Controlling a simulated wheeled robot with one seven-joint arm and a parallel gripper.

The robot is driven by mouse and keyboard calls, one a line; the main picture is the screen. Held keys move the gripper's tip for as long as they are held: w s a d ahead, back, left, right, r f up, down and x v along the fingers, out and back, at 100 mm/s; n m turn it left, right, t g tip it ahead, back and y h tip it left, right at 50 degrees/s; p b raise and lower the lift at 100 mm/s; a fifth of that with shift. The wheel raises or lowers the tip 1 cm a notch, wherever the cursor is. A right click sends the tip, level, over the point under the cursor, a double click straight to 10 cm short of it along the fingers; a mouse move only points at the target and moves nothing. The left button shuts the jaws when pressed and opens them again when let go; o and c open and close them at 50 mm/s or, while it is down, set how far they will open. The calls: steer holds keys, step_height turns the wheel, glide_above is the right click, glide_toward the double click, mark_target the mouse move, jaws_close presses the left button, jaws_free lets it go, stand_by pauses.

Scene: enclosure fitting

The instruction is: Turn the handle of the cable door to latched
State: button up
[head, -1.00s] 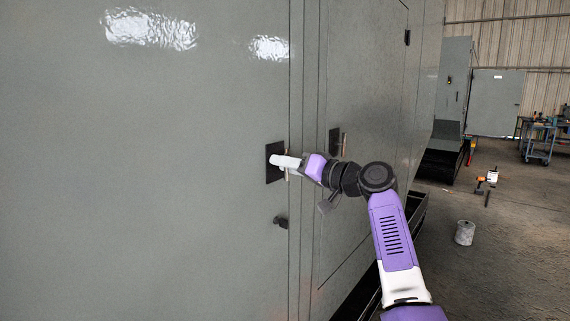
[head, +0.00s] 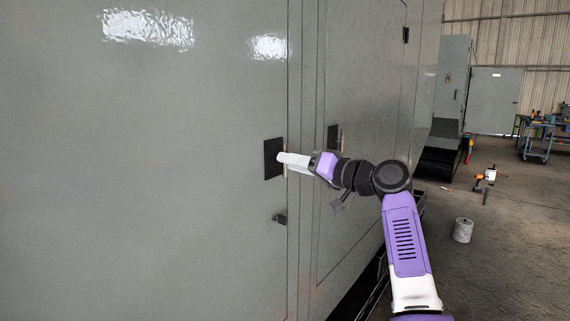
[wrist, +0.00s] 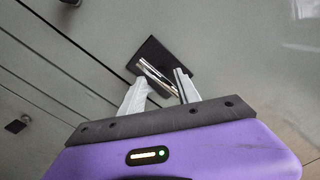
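A large grey door (head: 150,180) fills the left of the head view. Near its right edge is a black handle plate (head: 270,160), which also shows in the wrist view (wrist: 148,52). A slim metallic handle (wrist: 157,76) lies across this plate, slanted in the wrist view. My gripper (head: 282,158) is in front of the plate. In the wrist view its two pale fingers (wrist: 160,84) are apart, with the handle showing between and beyond them. I cannot tell whether either finger touches it. In the head view the fingers hide most of the handle.
A second panel to the right has its own black handle plate (head: 333,138). A small dark fitting (head: 280,219) sits below the first plate. A can (head: 463,230) and a tool (head: 485,177) lie on the open floor at right; a blue cart (head: 538,145) stands farther back.

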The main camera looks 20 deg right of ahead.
steer(key=v, duration=0.4)
steer(key=shift+s+d, duration=0.15)
steer(key=shift+s, duration=0.15)
steer(key=shift+b, duration=0.3)
